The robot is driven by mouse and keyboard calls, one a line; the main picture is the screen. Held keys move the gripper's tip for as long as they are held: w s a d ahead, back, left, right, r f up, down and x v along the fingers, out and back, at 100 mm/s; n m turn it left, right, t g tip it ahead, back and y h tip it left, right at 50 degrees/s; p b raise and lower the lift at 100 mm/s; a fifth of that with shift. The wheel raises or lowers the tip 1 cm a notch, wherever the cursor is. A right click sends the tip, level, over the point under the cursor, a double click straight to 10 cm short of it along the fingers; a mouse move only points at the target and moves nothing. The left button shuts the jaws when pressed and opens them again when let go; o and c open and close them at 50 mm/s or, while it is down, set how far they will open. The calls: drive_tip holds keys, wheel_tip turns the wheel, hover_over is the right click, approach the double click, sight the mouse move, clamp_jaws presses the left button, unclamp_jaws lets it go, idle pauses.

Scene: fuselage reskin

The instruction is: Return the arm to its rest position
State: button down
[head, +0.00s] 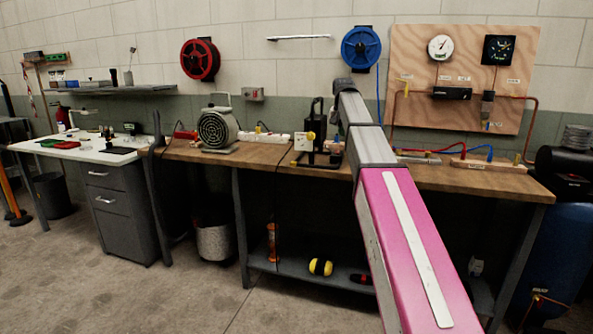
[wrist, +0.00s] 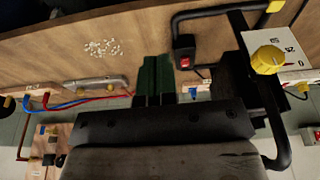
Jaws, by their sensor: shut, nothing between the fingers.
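My arm (head: 405,235) reaches from the lower right of the head view up over the wooden workbench (head: 510,181). It has a pink link and then grey links, ending in a dark wrist part near the wall. My gripper's fingers are hidden in the head view. In the wrist view my gripper (wrist: 156,60) shows as two dark green fingers close together, shut and empty. They stand out over the bench top.
A black device (head: 316,135) with a yellow knob (wrist: 268,60) stands close beside the arm. Small pale pieces (wrist: 103,47) lie on the wood. Red and blue leads (head: 475,150) lie right of the arm. A grey fan (head: 217,128) and a white table (head: 85,148) are left.

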drive_tip(key=s+f, duration=0.4)
drive_tip(key=f, duration=0.5)
drive_tip(key=s+f+n+g, duration=0.1)
drive_tip(key=s+f, duration=0.3)
drive_tip(key=f, duration=0.6)
drive_tip(key=s+f, duration=0.4)
drive_tip(key=f, duration=0.5)
drive_tip(key=s+f+n+g, duration=0.1)
drive_tip(key=s+f+n, duration=0.1)
drive_tip(key=s+f, duration=1.8)
drive_tip(key=shift+s+d+f+g+y, duration=0.3)
drive_tip(key=shift+s+d+f+y, duration=0.15)
drive_tip(key=shift+s, duration=0.25)
